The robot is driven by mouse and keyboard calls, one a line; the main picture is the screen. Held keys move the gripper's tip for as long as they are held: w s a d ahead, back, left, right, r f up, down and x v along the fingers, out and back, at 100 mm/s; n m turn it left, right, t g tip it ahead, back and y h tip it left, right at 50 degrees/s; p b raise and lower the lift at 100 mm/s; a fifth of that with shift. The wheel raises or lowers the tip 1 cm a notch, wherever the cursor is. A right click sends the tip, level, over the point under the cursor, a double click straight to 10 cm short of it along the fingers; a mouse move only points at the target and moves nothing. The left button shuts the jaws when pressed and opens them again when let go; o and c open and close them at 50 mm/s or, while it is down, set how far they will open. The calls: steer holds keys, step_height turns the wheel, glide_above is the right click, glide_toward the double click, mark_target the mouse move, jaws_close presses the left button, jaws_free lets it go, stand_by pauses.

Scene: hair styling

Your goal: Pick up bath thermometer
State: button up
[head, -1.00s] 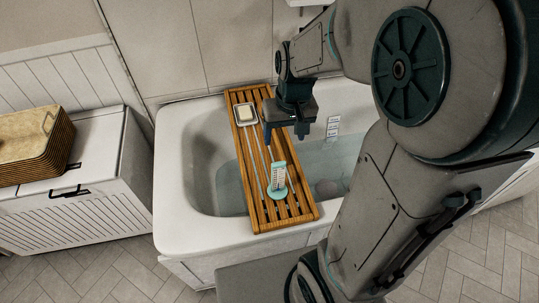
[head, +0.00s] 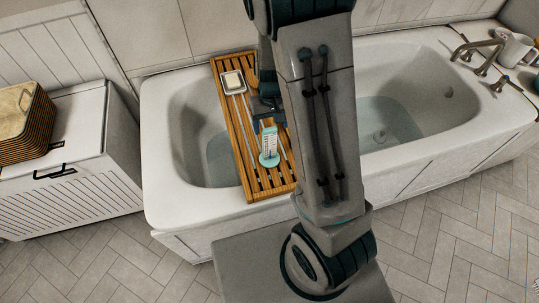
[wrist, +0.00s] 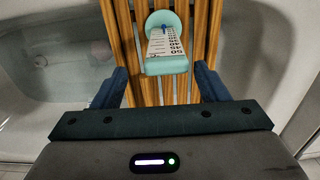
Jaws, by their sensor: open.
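The bath thermometer (head: 269,145) stands on the wooden bath tray (head: 236,129), toward the tray's near end. It has a white scale with numbers and a teal round base. In the wrist view the thermometer (wrist: 165,45) lies ahead of my gripper (wrist: 160,85), roughly centred between the two blue fingers. The fingers are spread apart with nothing between them that I can see gripped. In the head view my gripper (head: 268,112) is partly hidden behind my arm, above the tray and just behind the thermometer.
The tray spans the white bathtub (head: 160,185), which holds water. A soap dish with soap (head: 233,82) sits at the tray's far end. A white cabinet (head: 85,150) with a wicker basket (head: 25,120) stands left. A faucet (head: 478,50) is at the right.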

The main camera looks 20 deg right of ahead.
mark_target(269, 136)
steer(key=f, duration=0.4)
steer(key=shift+s+a+f+b, duration=0.15)
steer(key=shift+s+a+b, duration=0.15)
steer(key=shift+s+a, duration=0.1)
steer(key=shift+f, duration=0.45)
steer(key=c, duration=1.4)
steer(key=shift+c, duration=0.2)
